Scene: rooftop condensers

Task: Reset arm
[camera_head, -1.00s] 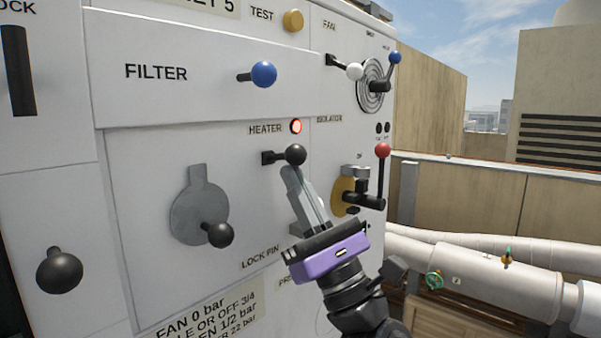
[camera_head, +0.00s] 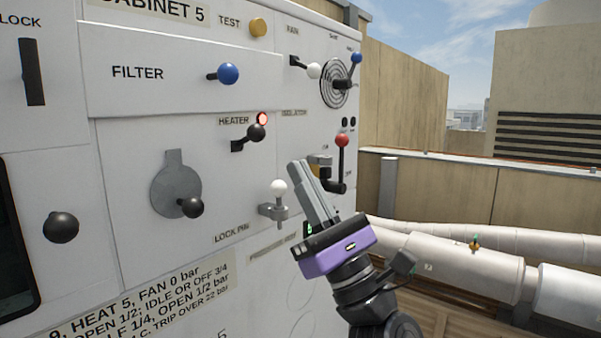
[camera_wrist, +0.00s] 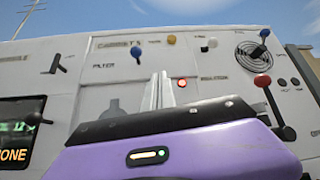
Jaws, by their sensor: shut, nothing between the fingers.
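My gripper (camera_head: 298,166) is shut and empty, its grey fingers together and pointing up and to the left. In the head view it stands in front of the cabinet (camera_head: 105,142), apart from the heater lever (camera_head: 256,132), which has a black knob. The lock pin (camera_head: 279,187) with a white knob is just left of the fingers. The red-knobbed isolator lever (camera_head: 342,141) stands upright behind and right of them; the fingers hide part of its mount. In the wrist view my gripper (camera_wrist: 164,77) also shows its fingers together, pointing up at the panel.
A red lamp (camera_head: 262,119) glows beside the heater lever. The blue filter knob (camera_head: 228,73), a white fan knob (camera_head: 314,70) and a black ball knob (camera_head: 61,227) stick out from the panel. White pipes (camera_head: 455,262) run at the right. Open air lies above the pipes.

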